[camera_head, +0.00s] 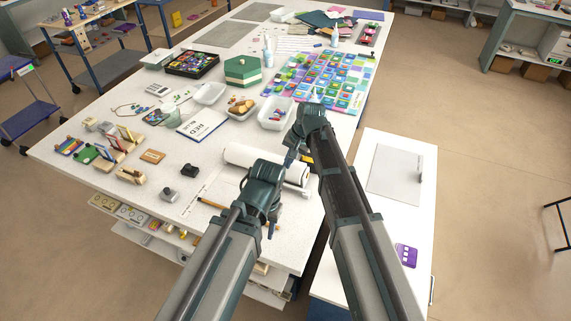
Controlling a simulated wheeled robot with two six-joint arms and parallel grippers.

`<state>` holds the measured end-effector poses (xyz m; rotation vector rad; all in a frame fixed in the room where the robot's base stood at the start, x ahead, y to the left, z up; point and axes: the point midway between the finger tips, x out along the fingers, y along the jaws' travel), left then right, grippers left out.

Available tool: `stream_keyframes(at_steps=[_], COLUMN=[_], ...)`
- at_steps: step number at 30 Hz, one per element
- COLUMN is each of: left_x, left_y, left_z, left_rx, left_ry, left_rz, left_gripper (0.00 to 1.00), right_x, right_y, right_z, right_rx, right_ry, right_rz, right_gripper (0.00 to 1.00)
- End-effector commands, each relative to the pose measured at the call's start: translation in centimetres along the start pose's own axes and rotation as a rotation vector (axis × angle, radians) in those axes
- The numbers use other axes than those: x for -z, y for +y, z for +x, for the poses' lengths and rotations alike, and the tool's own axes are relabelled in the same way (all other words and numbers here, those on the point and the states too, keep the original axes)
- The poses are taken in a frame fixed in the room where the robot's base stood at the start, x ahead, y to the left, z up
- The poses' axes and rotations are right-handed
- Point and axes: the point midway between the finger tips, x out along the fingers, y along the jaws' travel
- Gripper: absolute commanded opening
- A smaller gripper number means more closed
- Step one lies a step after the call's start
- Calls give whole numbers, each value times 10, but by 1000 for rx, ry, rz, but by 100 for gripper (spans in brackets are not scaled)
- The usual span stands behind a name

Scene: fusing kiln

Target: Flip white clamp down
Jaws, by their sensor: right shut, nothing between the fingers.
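I cannot make out a white clamp for certain. A white kiln-like unit (385,225) stands at the right, with a flat grey panel (392,176) on top. A small upright piece (420,171) shows at the panel's right edge, too small to identify. My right gripper (290,157) is shut and empty, pointing down over the worktable beside a white roll. My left gripper (271,230) hangs low near the table's front edge. Its fingers are small and partly hidden, so I cannot tell whether they are open. Both grippers are left of the white unit.
The white worktable (110,170) holds a white roll (240,158), clear bins (275,113), a green box (242,71) and a colourful glass-tile sheet (320,80). A purple item (406,254) lies at the white unit's near end. Open floor is at the right.

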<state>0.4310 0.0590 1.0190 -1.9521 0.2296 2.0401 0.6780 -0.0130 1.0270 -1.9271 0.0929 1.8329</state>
Motion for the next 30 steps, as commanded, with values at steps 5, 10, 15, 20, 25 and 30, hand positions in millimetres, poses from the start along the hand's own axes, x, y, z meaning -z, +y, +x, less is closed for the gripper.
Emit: stream_keyframes(at_steps=[5,10,15,20,25,30], left_x=[-2,-4,-5,-5,-5,-4], left_y=[-3,-6,-7,-7,-7,-6], left_z=[-36,-61,-78,-81,-80,-70], left_rx=[0,-1,-2,-3,-3,-2], left_ry=[0,0,0,0,0,0], left_rz=[-1,-6,-11,-13,-13,-12], left_gripper=[44,44,44,44,44,44], right_x=[-1,-1,-1,-1,-1,-18], right_y=[-4,-7,-8,-8,-8,2], right_z=[-36,-62,-79,-83,-82,-73], right_rx=[0,0,0,0,0,-21], right_ry=[0,0,0,0,0,-4], right_rz=[0,0,0,0,0,-41], right_gripper=[0,0,0,0,0,0])
